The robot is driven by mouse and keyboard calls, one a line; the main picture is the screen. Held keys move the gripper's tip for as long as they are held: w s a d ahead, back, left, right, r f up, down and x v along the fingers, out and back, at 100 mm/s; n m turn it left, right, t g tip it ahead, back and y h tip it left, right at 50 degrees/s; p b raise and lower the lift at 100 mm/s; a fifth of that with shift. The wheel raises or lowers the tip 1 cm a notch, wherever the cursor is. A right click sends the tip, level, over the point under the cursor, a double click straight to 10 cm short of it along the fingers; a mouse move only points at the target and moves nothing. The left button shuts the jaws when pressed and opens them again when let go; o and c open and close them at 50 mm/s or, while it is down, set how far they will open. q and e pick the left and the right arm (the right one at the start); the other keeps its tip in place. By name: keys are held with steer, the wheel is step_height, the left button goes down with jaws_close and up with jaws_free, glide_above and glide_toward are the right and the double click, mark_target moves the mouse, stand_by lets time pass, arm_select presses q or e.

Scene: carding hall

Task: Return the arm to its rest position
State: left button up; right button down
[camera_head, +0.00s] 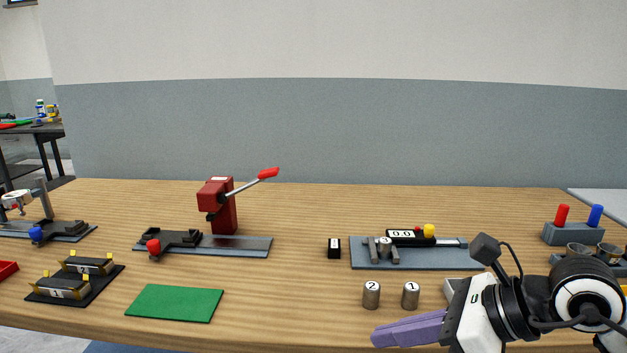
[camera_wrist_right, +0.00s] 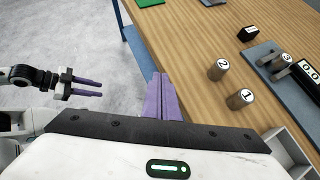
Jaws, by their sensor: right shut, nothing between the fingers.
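My right gripper (camera_head: 382,335) is at the lower right in the head view, at the table's front edge, with its purple fingers pointing left. In the right wrist view its fingers (camera_wrist_right: 160,90) lie together, shut and empty, over the edge of the wooden table (camera_wrist_right: 195,40). My left gripper (camera_wrist_right: 92,88) shows in the right wrist view at the left, over the grey floor, with its two purple fingers apart and nothing between them. The left gripper is outside the head view.
Metal cylinders marked 2 (camera_head: 371,296) and 1 (camera_head: 410,296) stand close to my right gripper. Behind them is a grey-blue gauge plate (camera_head: 430,262) holding another cylinder (camera_head: 385,247). A red lever press (camera_head: 222,205) and green mat (camera_head: 174,303) are further left.

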steer(key=s+a+r+m+y, duration=0.45)
steer(key=a+m+y, duration=0.25)
steer(key=a+y, duration=0.2)
steer(key=w+d+f+m+t+h+p, duration=0.15)
steer(key=d+f+m+t+h, duration=0.4)
steer(key=m, duration=0.75)
steer(key=w+d+f+m+t+h, duration=0.35)
steer(key=f+m+t, duration=0.3)
steer(key=m, duration=0.55)
steer(key=s+d+f+m+g+h, duration=0.1)
steer(key=s+f+m+g+h, duration=0.1)
steer(key=s+f, duration=0.4)
steer(key=s+d+f+m+g+h, duration=0.2)
steer(key=s+f+m+g, duration=0.2)
steer(key=f, duration=0.7)
steer(key=s+d+f+m+g+h, duration=0.1)
steer(key=s+f+m+g+h, duration=0.1)
steer(key=s+f+m, duration=0.4)
step_height(320, 180, down, 3)
steer(key=shift+s+d+f+m+g, duration=0.15)
steer(key=shift+s+d+m+g, duration=0.2)
steer(key=shift+s, duration=0.85)
